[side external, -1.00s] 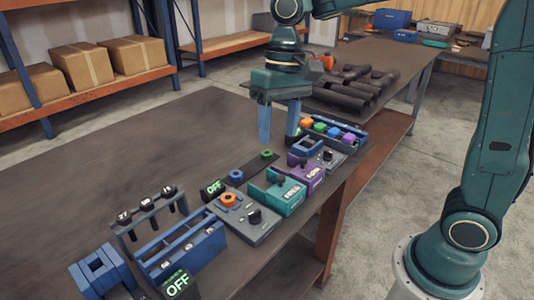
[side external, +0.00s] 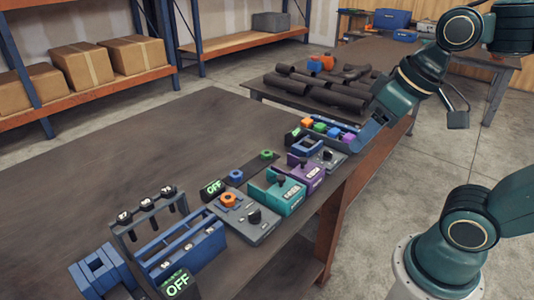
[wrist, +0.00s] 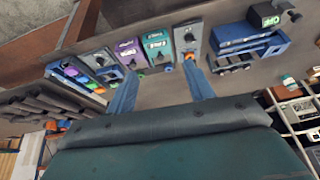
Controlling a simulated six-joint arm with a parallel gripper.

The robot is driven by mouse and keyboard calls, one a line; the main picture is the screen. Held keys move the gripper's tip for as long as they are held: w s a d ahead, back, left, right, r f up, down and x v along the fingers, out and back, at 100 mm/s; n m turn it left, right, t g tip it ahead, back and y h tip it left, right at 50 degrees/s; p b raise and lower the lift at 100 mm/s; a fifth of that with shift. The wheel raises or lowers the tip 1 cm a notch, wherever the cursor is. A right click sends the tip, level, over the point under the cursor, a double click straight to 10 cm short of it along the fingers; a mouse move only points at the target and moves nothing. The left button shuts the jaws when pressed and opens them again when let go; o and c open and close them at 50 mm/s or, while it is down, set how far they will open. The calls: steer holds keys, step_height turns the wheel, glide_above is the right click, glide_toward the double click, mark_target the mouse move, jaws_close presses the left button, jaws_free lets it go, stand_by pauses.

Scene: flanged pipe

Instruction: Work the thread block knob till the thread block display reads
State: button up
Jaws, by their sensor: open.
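Several knobbed units stand in a row along the bench edge; I cannot tell which is the thread block. A grey panel (side external: 250,228) carries a black knob (side external: 254,216) and an orange ring (side external: 229,200), beside a display reading OFF (side external: 213,188). A teal box (side external: 284,198) and a purple box (side external: 308,174) each have a dark knob and a small readout, too small to read. A second grey panel (side external: 329,160) has a dark knob.
A blue rack (side external: 190,248), a stand with several black-topped pins (side external: 148,215) and another OFF display (side external: 178,284) fill the near end. A tray of coloured blocks (side external: 350,137) is at the far end. Dark pipes (side external: 320,95) lie on another table. The left bench top is clear.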

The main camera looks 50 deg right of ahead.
steer(key=shift+s+d+f+t, duration=0.15)
steer(key=shift+s+d+f, duration=0.15)
steer(key=shift+s, duration=0.2)
steer(key=shift+s+d+f+t, duration=0.15)
steer(key=shift+s+d, duration=0.1)
steer(key=shift+s, duration=0.2)
steer(key=c, duration=0.4)
steer(key=n+g, duration=0.6)
steer(key=n, duration=0.9)
glide_above(255, 212)
step_height(255, 212, down, 8)
steer(key=shift+f, duration=0.15)
steer(key=shift+c, duration=0.2)
steer(key=shift+f, duration=0.1)
steer(key=shift+f, duration=6.8)
jaws_close()
